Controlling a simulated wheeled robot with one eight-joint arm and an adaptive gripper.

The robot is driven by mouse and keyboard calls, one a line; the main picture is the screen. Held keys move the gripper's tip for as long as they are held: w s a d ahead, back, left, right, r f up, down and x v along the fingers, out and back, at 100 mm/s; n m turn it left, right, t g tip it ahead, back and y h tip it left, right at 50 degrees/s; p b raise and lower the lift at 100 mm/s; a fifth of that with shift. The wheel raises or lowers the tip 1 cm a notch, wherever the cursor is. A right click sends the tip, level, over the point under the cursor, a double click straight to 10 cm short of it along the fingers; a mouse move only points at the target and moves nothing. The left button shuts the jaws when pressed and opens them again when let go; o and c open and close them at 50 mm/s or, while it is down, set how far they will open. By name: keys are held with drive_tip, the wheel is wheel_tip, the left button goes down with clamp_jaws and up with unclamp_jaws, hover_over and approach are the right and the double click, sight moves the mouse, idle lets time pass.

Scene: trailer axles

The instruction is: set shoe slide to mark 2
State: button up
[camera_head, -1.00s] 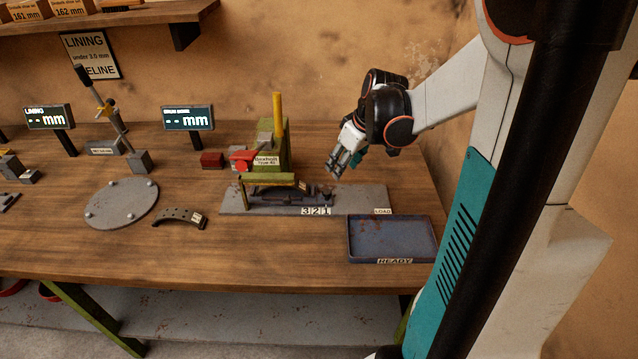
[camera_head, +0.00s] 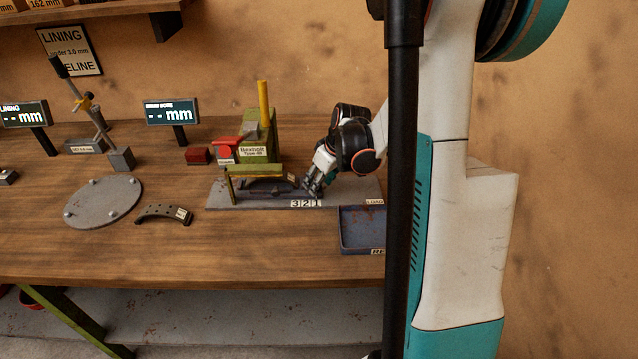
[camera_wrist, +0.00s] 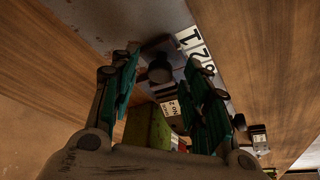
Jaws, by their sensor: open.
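The marks 3, 2, 1 (camera_head: 306,203) are white tiles on the front edge of the grey base plate (camera_head: 345,194). They also show in the wrist view (camera_wrist: 190,42). A dark curved piece (camera_head: 265,186) lies in the fixture left of the marks. My gripper (camera_head: 311,190) is low over the plate, just behind the marks. In the wrist view, my open gripper (camera_wrist: 164,88) has its fingers on both sides of a dark round knob (camera_wrist: 159,71), apparently the shoe slide's. I cannot tell whether they touch it. The slide's exact mark is hidden.
The green press (camera_head: 262,150) with a yellow post stands behind and left of my gripper. A blue tray (camera_head: 359,232) is in front right. A loose curved shoe (camera_head: 163,214) and a round grey plate (camera_head: 104,203) lie to the left.

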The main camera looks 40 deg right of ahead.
sight(304, 188)
drive_tip(key=shift+w+f, duration=0.1)
drive_tip(key=shift+f, duration=0.05)
clamp_jaws()
drive_tip(key=shift+w+a, duration=0.45)
drive_tip(key=shift+a, duration=0.2)
drive_tip(key=shift+w+a, duration=0.45)
drive_tip(key=shift+a, duration=0.2)
drive_tip(key=shift+d, duration=0.1)
unclamp_jaws()
drive_tip(key=v, duration=1.2)
